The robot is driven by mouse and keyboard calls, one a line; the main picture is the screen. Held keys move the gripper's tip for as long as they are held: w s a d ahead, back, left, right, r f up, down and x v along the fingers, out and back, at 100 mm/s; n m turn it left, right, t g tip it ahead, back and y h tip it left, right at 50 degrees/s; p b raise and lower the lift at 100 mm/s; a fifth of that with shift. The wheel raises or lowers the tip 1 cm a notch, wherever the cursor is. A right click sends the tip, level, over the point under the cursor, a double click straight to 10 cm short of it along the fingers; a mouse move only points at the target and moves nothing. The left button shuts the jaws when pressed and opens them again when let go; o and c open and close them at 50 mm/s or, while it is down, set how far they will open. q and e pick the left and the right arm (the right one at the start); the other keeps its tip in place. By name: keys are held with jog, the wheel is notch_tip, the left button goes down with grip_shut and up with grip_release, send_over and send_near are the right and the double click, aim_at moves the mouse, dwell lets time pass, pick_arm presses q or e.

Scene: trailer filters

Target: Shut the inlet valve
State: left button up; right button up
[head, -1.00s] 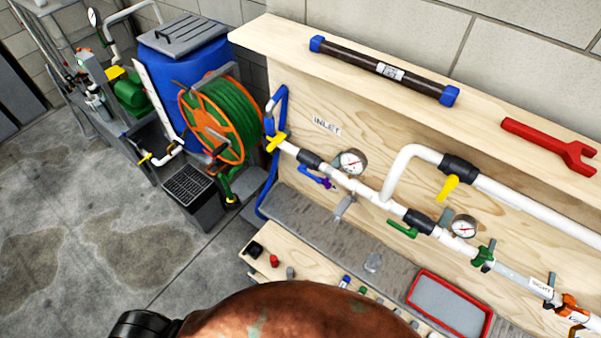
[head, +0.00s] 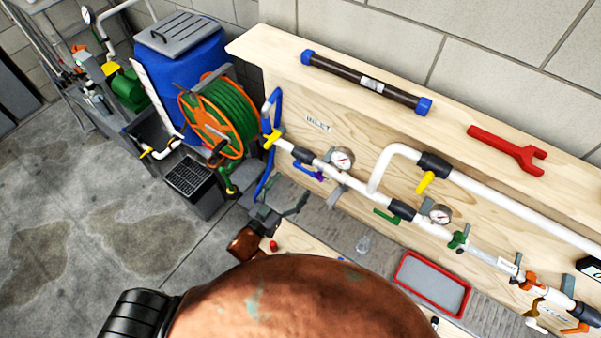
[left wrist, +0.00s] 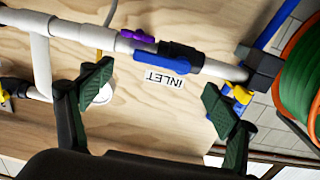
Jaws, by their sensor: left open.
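The INLET label (head: 318,123) is on the plywood panel above the left end of the white pipe. Just below it is a black valve body (head: 302,155) with a blue lever (head: 307,170) lying roughly along the pipe; a purple piece (head: 319,177) is at the lever's end. A yellow handle (head: 272,139) is at the pipe's left end. My left gripper (head: 282,206) is open and empty below the valve, apart from it. In the left wrist view, the blue lever (left wrist: 158,58) lies beyond and between the spread fingers (left wrist: 160,97). My right gripper is not in view.
A pressure gauge (head: 342,158) is just right of the valve. A hose reel (head: 218,115) and a blue tank (head: 180,62) stand left of the panel. A red tray (head: 434,282) lies on the bench. A red wrench (head: 507,149) lies on the shelf. The floor at left is clear.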

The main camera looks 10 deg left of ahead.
aim_at(303, 171)
pick_arm(q)
jog(key=x, duration=0.4)
jog(key=shift+w+d+p, duration=0.1)
jog(key=shift+w+p, duration=0.05)
jog(key=shift+p, duration=0.2)
jog(key=shift+w+d, duration=0.2)
jog(key=shift+w, duration=0.5)
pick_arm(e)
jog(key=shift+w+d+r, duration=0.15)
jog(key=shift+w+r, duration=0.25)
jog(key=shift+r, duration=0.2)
pick_arm(q)
jog(key=shift+c, duration=0.3)
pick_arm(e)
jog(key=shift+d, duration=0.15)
pick_arm(q)
jog(key=c, duration=1.6)
jog(key=shift+f, duration=0.1)
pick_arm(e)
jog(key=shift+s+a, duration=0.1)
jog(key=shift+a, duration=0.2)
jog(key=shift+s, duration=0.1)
